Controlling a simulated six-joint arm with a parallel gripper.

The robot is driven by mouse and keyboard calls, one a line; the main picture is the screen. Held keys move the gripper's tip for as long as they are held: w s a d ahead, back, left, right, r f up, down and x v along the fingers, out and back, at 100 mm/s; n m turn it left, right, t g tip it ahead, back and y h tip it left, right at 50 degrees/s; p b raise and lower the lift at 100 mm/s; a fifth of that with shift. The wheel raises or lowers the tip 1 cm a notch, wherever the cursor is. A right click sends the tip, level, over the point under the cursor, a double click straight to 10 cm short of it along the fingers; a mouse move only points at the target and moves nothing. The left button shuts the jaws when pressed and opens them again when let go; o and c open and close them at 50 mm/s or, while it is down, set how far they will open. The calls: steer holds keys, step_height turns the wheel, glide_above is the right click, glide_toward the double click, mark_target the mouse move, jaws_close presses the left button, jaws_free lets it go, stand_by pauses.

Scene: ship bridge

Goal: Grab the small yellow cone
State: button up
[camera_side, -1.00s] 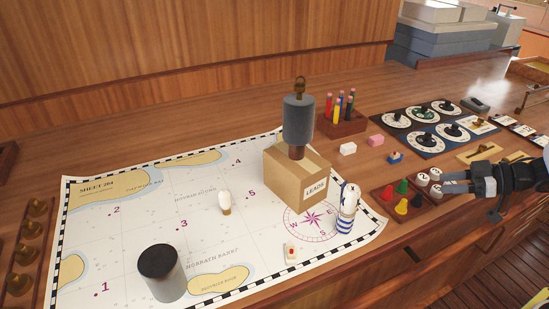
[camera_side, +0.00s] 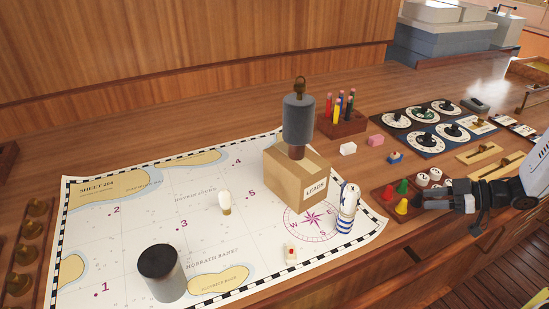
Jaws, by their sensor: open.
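The small yellow cone (camera_side: 402,206) stands upright in a dark red-brown tray (camera_side: 376,192) at the right. A red cone (camera_side: 388,193) and a green cone (camera_side: 402,186) stand beside it in the same tray. My gripper (camera_side: 424,198) reaches in from the right, low over the tray, with its fingertips just right of the yellow cone. It is open with nothing visible between the fingers. A gap between the fingertips and the yellow cone is hard to judge. The gripper hides part of the tray's right side.
Round white numbered pieces (camera_side: 430,177) stand just behind my gripper. A cardboard box (camera_side: 297,176) with a grey weight (camera_side: 298,119) on top and a striped bottle-shaped thing (camera_side: 347,209) stand left of the tray. Dial panels (camera_side: 422,128) lie behind. The chart (camera_side: 130,225) has free room.

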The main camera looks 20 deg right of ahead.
mark_target(403, 205)
steer(key=shift+w+a+f, duration=0.1)
steer(key=shift+w+a, duration=0.05)
steer(key=shift+x, duration=2.65)
steer(key=shift+f, duration=0.1)
jaws_close()
